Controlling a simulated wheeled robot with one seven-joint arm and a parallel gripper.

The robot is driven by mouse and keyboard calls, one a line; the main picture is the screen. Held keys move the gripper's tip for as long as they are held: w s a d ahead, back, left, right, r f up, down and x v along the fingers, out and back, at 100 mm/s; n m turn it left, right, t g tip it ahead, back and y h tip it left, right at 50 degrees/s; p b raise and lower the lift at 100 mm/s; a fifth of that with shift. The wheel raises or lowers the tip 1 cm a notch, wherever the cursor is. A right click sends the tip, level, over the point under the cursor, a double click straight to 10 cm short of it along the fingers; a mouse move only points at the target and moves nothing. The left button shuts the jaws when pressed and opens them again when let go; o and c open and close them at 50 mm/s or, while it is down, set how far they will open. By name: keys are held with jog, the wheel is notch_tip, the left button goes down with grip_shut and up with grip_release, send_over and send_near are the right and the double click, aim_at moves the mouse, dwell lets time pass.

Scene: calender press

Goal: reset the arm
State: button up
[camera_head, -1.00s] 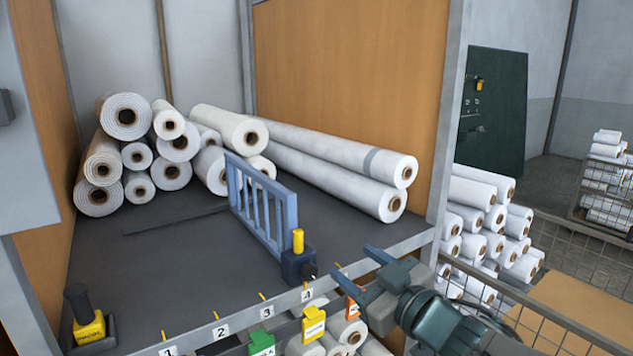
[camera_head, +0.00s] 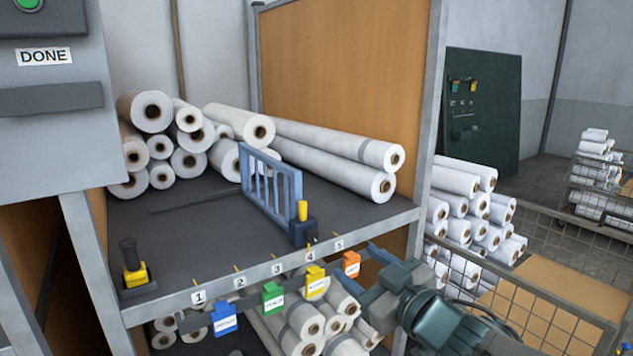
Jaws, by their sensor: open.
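My arm comes in from the lower right. My gripper (camera_head: 366,288) is open and empty, in front of the shelf's front edge, just right of the coloured tags. One finger shows at its upper side; the other is partly lost against the rolls behind. The blue gate-like divider (camera_head: 272,190) stands upright on the shelf (camera_head: 190,235), behind and left of my gripper, with a yellow-topped dark block (camera_head: 303,230) at its front end. My gripper is apart from the divider.
White rolls (camera_head: 340,165) lie at the back of the shelf. Coloured tags (camera_head: 273,297) hang below numbers on its edge. A yellow-and-black knob (camera_head: 136,270) stands front left, below a DONE panel (camera_head: 55,60). A wire fence (camera_head: 540,310) and stacked rolls (camera_head: 465,205) are at right.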

jog(key=d+f+m+g+h+p, duration=0.25)
jog(key=d+m+h+p, duration=0.4)
jog(key=d+h, duration=0.35)
jog(key=s+a+f+m+g+p, duration=0.1)
jog(key=s+g+p, duration=0.1)
jog(key=s+g, duration=0.3)
jog(key=s+a+f+m+g+p, duration=0.1)
jog(key=s+g, duration=0.3)
jog(key=s, duration=0.4)
jog(key=shift+a+f+m+g+y+p, duration=0.25)
jog(key=shift+a+m+g+y+p, duration=0.1)
jog(key=shift+m+p, duration=0.25)
